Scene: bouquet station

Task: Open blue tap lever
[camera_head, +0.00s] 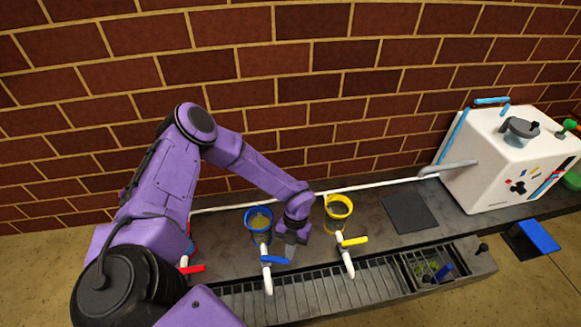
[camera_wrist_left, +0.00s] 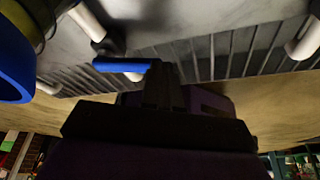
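The blue tap lever (camera_head: 275,260) sits on a white spout below the blue-rimmed container (camera_head: 258,213) and points to the right. In the left wrist view the blue lever (camera_wrist_left: 122,66) lies just left of the fingertips, with the blue rim (camera_wrist_left: 14,62) at the left edge. My left gripper (camera_head: 289,250) points down beside the lever's right end. Its fingers (camera_wrist_left: 163,78) look closed together, with nothing seen between them. I cannot tell whether they touch the lever. My right gripper is not in view.
A yellow-rimmed container (camera_head: 338,207) with a yellow lever (camera_head: 355,241) stands right of the gripper. A red lever (camera_head: 191,269) is left. A slatted drain (camera_head: 310,290) runs in front. A dark pad (camera_head: 409,213) and white box (camera_head: 510,160) are farther right; a brick wall is behind.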

